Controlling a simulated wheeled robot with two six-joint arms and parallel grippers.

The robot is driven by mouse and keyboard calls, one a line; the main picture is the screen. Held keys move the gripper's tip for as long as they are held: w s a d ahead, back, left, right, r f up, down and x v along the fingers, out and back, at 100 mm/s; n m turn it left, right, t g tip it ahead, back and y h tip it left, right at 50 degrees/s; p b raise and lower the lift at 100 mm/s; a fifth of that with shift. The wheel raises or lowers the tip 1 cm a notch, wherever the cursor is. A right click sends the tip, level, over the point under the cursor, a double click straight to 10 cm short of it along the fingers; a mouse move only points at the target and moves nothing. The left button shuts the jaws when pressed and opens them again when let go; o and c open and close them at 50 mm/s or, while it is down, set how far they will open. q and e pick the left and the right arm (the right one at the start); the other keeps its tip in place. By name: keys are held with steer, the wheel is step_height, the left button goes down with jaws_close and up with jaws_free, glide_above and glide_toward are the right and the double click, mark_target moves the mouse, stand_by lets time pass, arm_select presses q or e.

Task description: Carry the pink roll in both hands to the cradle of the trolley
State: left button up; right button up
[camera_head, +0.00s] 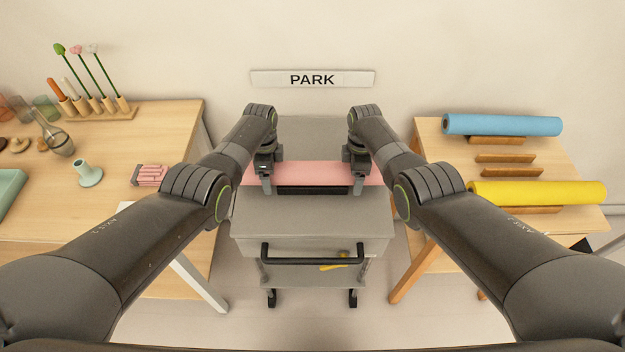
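The pink roll (312,173) lies level across the top of the grey trolley (312,222), over a dark cradle (312,190). The cradle's front edge shows just below the roll; I cannot tell whether the roll touches it. My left gripper (267,183) is at the roll's left part and my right gripper (357,183) at its right part. Each has a finger in front of the roll, close to its near side. The far fingers are hidden, so I cannot tell whether either gripper grips the roll or stands open around it.
A right table holds a blue roll (502,125), a yellow roll (537,193) and an empty wooden cradle (508,172). The left table (120,150) holds a flower rack, a pink striped block (150,176) and a vase (88,173). A PARK sign (312,79) hangs behind the trolley.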

arm_select(q)
steer(key=r, duration=1.1)
steer(key=shift+w+r, duration=0.2)
steer(key=shift+r, duration=0.2)
arm_select(e)
steer(key=shift+r, duration=0.1)
steer(key=r, duration=1.2)
steer(key=shift+w, duration=0.2)
steer(key=shift+f, duration=0.1)
arm_select(q)
steer(key=shift+f, duration=0.1)
